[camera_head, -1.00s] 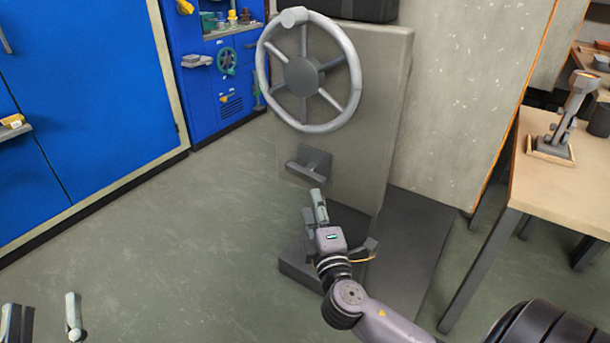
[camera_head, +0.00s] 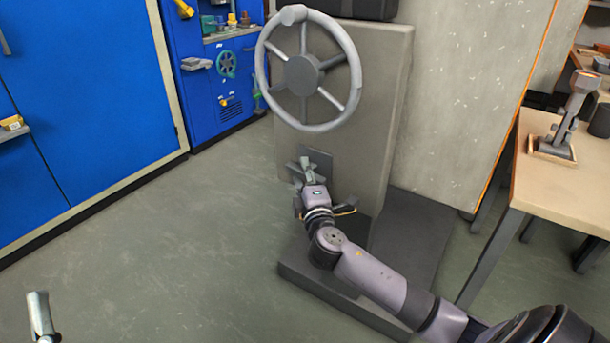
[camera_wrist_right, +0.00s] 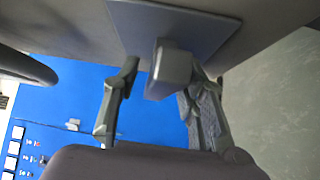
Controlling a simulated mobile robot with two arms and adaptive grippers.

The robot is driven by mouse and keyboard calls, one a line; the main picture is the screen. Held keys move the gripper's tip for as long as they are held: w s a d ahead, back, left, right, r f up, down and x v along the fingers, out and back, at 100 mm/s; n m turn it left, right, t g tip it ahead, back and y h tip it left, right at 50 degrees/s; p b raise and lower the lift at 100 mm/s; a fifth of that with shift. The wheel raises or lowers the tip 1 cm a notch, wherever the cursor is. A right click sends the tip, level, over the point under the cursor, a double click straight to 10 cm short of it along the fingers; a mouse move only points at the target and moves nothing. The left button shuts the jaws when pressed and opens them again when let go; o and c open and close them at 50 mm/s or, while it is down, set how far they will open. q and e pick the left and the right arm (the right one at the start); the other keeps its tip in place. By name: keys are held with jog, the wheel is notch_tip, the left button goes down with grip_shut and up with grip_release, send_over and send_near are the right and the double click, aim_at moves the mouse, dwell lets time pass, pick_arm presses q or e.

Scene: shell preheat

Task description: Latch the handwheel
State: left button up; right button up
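The grey handwheel (camera_head: 303,76) with spokes and a rim knob at its top stands on the front of a grey pedestal (camera_head: 378,115). Below it a dark plate (camera_head: 322,158) carries a latch handle, mostly hidden by my right gripper (camera_head: 303,180) in the head view. In the right wrist view, the block-like handle (camera_wrist_right: 172,68) sticks out from the plate (camera_wrist_right: 215,32) between the spread fingers of the right gripper (camera_wrist_right: 163,78). A gap shows to the left finger; contact with the right finger is unclear. One finger of my left gripper (camera_head: 41,315) shows at bottom left.
A dark base block (camera_head: 320,290) lies under my right arm. A wooden workbench (camera_head: 570,195) with a tool stand is at the right. Blue cabinets (camera_head: 90,90) stand at the left. The floor (camera_head: 165,245) between is clear.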

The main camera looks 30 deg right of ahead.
pick_arm(q)
jog(key=shift+y, duration=0.3)
pick_arm(e)
jog(key=shift+c, duration=0.5)
grip_shut()
jog(key=shift+r+p, duration=0.1)
jog(key=shift+p, duration=1.1)
jog(key=shift+n+g+p, duration=0.5)
jog(key=shift+p, duration=0.5)
jog(key=shift+y, duration=0.4)
pick_arm(q)
notch_tip(320, 180, down, 18)
jog(key=w+a+g+y, duration=0.2)
jog(key=w+g+y, duration=0.1)
jog(key=g, duration=0.8)
jog(key=shift+f+g+y, duration=0.15)
jog(key=shift+g+y, duration=0.25)
